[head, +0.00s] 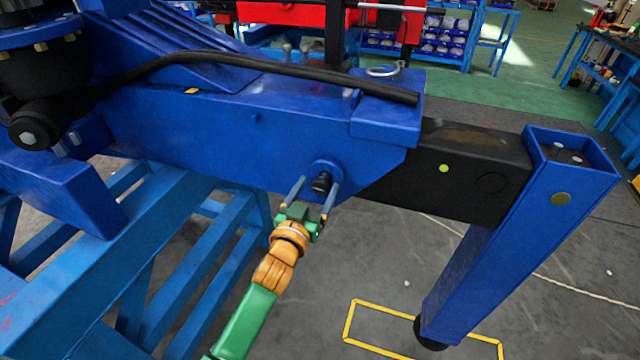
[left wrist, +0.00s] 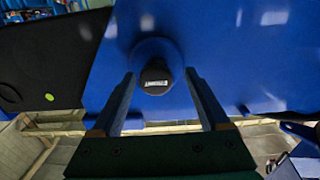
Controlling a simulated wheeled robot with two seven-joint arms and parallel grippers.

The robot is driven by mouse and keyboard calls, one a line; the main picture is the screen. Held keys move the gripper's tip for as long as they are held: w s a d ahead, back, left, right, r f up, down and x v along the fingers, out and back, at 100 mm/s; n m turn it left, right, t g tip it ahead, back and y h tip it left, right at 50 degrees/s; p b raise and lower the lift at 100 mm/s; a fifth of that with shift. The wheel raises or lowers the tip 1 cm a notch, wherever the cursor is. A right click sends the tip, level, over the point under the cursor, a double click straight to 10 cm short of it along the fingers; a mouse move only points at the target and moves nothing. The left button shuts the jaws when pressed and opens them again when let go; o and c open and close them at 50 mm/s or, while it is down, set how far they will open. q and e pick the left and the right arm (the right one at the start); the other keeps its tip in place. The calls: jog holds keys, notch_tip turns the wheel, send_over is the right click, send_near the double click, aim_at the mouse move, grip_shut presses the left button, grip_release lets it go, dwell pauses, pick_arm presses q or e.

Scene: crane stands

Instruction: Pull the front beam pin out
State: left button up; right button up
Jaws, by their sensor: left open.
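The front beam pin (head: 321,183) is a short black knob in a round blue boss on the side of the blue crane beam (head: 230,135). In the left wrist view the pin (left wrist: 156,78) shows its dark end with a small white label. My left gripper (head: 312,191) is open, with one finger on each side of the pin. In the left wrist view both fingers (left wrist: 158,85) stand apart from the pin, with visible gaps. The pin's shaft inside the beam is hidden. My right gripper is not in view.
A black inner beam (head: 455,175) extends right from the blue beam to a blue stand leg (head: 500,250). A light-blue support frame (head: 150,230) stands at lower left. A black hose (head: 270,68) lies over the beam. A yellow floor outline (head: 375,348) surrounds the leg's foot.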

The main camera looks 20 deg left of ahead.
pick_arm(q)
jog(key=shift+w+d, duration=0.35)
jog(key=shift+w, duration=0.25)
jog(key=shift+s+a, duration=0.1)
jog(key=shift+c, duration=1.3)
grip_shut()
